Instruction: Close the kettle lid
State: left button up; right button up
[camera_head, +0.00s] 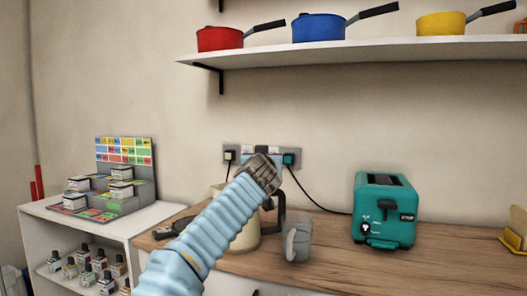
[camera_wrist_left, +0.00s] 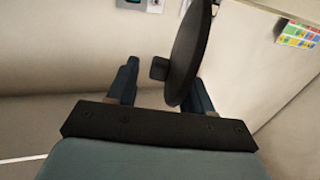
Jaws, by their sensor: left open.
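The cream kettle (camera_head: 246,238) stands on the wooden worktop, largely hidden behind my left arm; its black handle (camera_head: 280,208) shows at the right. My left gripper (camera_head: 264,172) is above the kettle in the head view, its fingertips hidden. In the left wrist view, a dark round lid (camera_wrist_left: 191,48) stands nearly edge-on with a small block-like knob (camera_wrist_left: 160,68) on its left face. The open left gripper (camera_wrist_left: 164,76) has one finger left of the knob and the other at the lid's lower right; contact is unclear. My right gripper is out of view.
A dark flat object (camera_head: 172,228) lies left, partly behind my arm. Wall sockets (camera_head: 260,156) are behind. A shelf (camera_head: 340,52) with pans hangs above.

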pick_arm(q)
grip_shut()
dwell(0.3)
jog(key=shift+a+n+b, duration=0.95)
jog(key=shift+n+b, duration=0.1)
jog(key=shift+n, duration=0.35)
jog(key=shift+a+n+b, duration=0.55)
jog(key=shift+a+n, duration=0.2)
jog(key=shift+n, duration=0.35)
jog(key=shift+a+n+b, duration=0.55)
jog(key=shift+a+n, duration=0.2)
jog(key=shift+n, duration=0.35)
